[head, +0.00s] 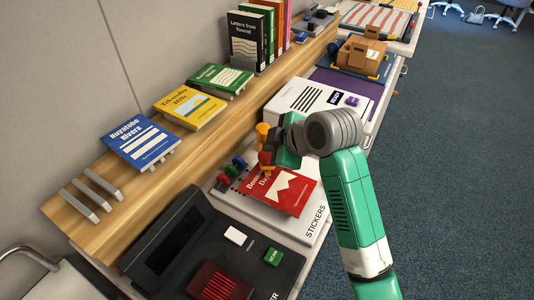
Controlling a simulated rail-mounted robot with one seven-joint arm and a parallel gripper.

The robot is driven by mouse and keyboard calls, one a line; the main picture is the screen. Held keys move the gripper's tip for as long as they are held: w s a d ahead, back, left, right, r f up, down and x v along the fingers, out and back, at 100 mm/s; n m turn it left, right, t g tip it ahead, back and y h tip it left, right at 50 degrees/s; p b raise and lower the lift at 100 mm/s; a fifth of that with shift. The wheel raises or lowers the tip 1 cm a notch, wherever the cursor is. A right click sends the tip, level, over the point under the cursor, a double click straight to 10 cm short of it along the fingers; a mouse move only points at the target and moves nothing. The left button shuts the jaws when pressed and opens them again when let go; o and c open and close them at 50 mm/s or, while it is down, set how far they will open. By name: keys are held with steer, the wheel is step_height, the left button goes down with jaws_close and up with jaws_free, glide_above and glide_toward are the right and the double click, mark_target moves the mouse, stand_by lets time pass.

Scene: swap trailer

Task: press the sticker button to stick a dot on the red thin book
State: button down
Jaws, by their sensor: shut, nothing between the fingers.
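The red thin book (288,192) lies flat on the white station marked STICKERS (300,228). Its cover has a pale design, and its upper left part is partly hidden by my gripper. My gripper (268,160) is shut and empty, low over the book's upper left edge. I cannot tell whether it touches anything. Several small coloured knobs or buttons (229,172), dark, green and red, sit at the station's left side, left of the gripper. An orange upright part (262,133) shows right behind the gripper. No dot can be made out on the book.
A black scanner station (205,245) with a green SCAN button (273,256) is nearest. A wooden shelf (135,200) on the left holds blue, yellow and green books. A white machine (303,97) and cardboard boxes (360,58) stand farther back.

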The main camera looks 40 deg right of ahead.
steer(key=shift+r+p, duration=1.95)
steer(key=shift+r, duration=0.65)
steer(key=shift+f, duration=0.1)
steer(key=w+a+r+m+t+p, duration=0.1)
steer(key=w+a+r+t+p, duration=0.2)
steer(key=a+r, duration=0.8)
steer(key=w+a+r+m+t+p, duration=0.15)
steer(key=a+r+t, duration=0.35)
steer(key=a+r, duration=0.6)
steer(key=s+a+r+m+t+p, duration=0.2)
steer(key=s+a+r+m+t, duration=0.1)
steer(key=s+a+r, duration=0.3)
steer(key=s+a+r+m+t+p, duration=0.2)
steer(key=s+a+r+m+t, duration=0.1)
steer(key=s+a+r, duration=0.4)
steer(key=s+r+t, duration=0.1)
steer(key=s+r, duration=0.2)
steer(key=r, duration=0.3)
steer(key=shift+s+a+r+t+y+p, duration=0.2)
steer(key=shift+s+a+t+y+p, duration=0.1)
steer(key=shift+s+t+y, duration=0.1)
